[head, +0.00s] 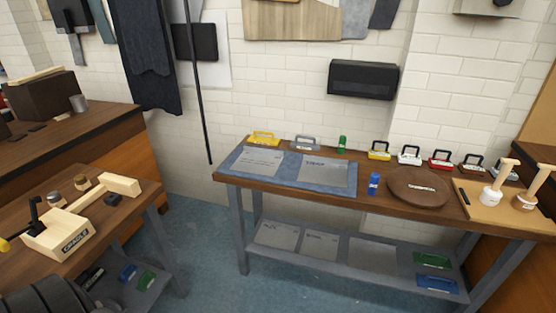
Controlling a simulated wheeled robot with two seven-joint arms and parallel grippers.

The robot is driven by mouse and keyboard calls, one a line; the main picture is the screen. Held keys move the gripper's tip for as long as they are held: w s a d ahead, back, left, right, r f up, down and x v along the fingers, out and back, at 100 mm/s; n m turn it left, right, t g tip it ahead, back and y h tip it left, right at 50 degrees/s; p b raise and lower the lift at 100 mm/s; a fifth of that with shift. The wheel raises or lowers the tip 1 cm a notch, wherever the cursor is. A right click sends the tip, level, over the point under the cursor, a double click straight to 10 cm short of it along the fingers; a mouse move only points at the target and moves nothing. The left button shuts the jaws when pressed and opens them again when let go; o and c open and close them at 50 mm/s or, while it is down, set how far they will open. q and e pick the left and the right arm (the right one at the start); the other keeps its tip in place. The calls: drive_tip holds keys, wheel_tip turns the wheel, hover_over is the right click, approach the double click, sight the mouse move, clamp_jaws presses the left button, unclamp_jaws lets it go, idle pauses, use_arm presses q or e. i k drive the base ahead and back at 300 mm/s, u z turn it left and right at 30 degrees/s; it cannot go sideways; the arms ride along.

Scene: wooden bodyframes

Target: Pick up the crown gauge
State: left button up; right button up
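I cannot single out the crown gauge, since the labels are too small to read. Several small handled pieces stand along the back of the wooden workbench (372,198): a yellow one (262,139), a grey one (305,143), another yellow one (379,151), a white one (409,155), a red one (440,159) and a dark one (472,163). A green piece (342,144) and a blue piece (374,184) stand upright on the bench. Neither of my grippers is in view.
Grey plates on a blue mat (280,183) cover the bench's left part. A round brown board (418,187) and a tan board (480,205) with wooden-handled tools lie right. A lower shelf (325,262) holds more plates. A left table bears a wooden cradle (60,232). Blue floor lies between.

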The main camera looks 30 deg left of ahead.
sight(402, 158)
drive_tip(key=z, duration=0.4)
drive_tip(key=i, duration=0.75)
drive_tip(key=z, duration=0.4)
